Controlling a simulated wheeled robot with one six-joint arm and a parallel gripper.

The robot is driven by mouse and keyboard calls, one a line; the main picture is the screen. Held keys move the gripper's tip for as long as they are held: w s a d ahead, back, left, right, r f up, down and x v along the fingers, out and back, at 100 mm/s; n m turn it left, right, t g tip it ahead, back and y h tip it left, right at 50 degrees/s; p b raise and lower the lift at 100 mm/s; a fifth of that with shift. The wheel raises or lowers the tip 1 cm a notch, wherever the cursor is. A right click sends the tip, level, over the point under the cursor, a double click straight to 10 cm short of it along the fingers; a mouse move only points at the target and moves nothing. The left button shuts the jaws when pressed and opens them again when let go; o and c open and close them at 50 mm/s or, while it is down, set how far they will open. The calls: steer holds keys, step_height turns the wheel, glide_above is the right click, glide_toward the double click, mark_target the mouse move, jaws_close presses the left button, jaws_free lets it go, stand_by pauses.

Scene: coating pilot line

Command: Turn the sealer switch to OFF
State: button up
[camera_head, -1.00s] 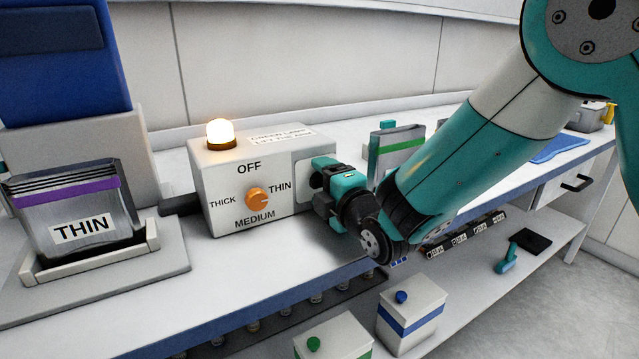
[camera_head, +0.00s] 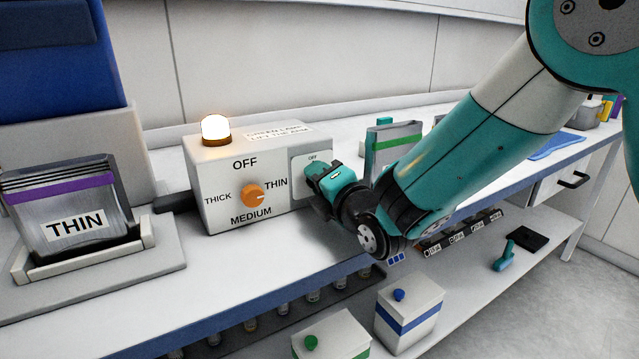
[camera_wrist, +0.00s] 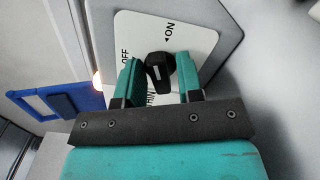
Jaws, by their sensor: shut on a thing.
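The sealer box (camera_head: 215,205) is pale grey and stands on the bench. A white switch plate (camera_head: 318,160) with an OFF label is on its right side. In the wrist view the plate (camera_wrist: 203,40) carries ON and OFF labels, and a black knob (camera_wrist: 160,72) stands out from it. My gripper (camera_wrist: 159,78) is shut on this knob, with a teal finger on each side. The knob's pointing direction is unclear. In the head view my gripper (camera_head: 322,185) hides the knob. The box's front has an orange dial (camera_head: 252,196) marked OFF, THIN, MEDIUM, THICK.
A lit lamp (camera_head: 215,130) tops the box. A holder (camera_head: 85,266) with pouches labelled THIN (camera_head: 75,226) stands left. A green-striped pouch rack (camera_head: 395,146) stands behind my gripper. Lidded boxes (camera_head: 409,312) are below the bench. The bench front near the box is clear.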

steer(key=n, duration=0.4)
steer(key=shift+a+n, duration=0.1)
steer(key=shift+n, duration=0.2)
steer(key=n+b, duration=0.2)
steer(key=n, duration=0.4)
steer(key=shift+s+f+n, duration=0.1)
steer(key=shift+n, duration=0.3)
steer(key=shift+r+n+p, duration=0.2)
steer(key=shift+n+p, duration=0.15)
steer(key=shift+n, duration=0.15)
steer(key=shift+r+p, duration=0.1)
steer(key=shift+p, duration=0.7)
steer(key=p, duration=0.6)
steer(key=shift+w+r, duration=0.1)
steer(key=shift+w, duration=0.2)
steer(key=o, duration=1.1)
steer(key=shift+c, duration=0.2)
steer(key=shift+o, duration=0.3)
steer(key=shift+n, duration=0.3)
steer(key=shift+a, duration=0.1)
